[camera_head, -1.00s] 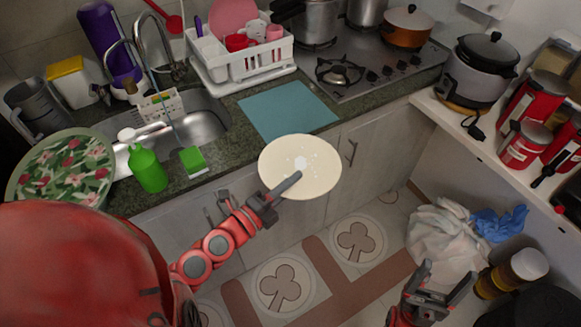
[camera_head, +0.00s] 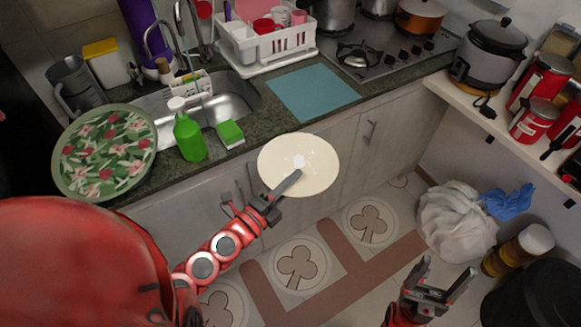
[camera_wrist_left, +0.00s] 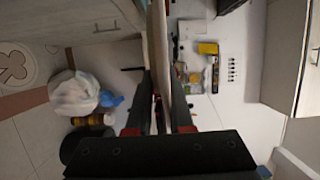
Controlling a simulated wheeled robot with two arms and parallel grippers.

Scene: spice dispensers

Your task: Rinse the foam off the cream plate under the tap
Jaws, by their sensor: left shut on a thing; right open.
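The cream plate (camera_head: 318,172) has white foam spots near its middle. My left gripper (camera_head: 288,184) is shut on the plate's near side and holds it in the air before the counter front. In the left wrist view the plate (camera_wrist_left: 159,40) shows edge-on between the fingers (camera_wrist_left: 162,100). The tap (camera_head: 178,32) stands behind the sink (camera_head: 236,98) at the upper left, and a thin stream-like line falls below it. My right gripper (camera_head: 440,283) is open and empty at the lower right, above the floor.
A green soap bottle (camera_head: 189,138) and green sponge (camera_head: 230,133) stand on the counter's front edge before the sink. A floral tray (camera_head: 62,178) lies left. A white dish rack (camera_head: 270,50) and blue mat (camera_head: 313,92) are right of the sink.

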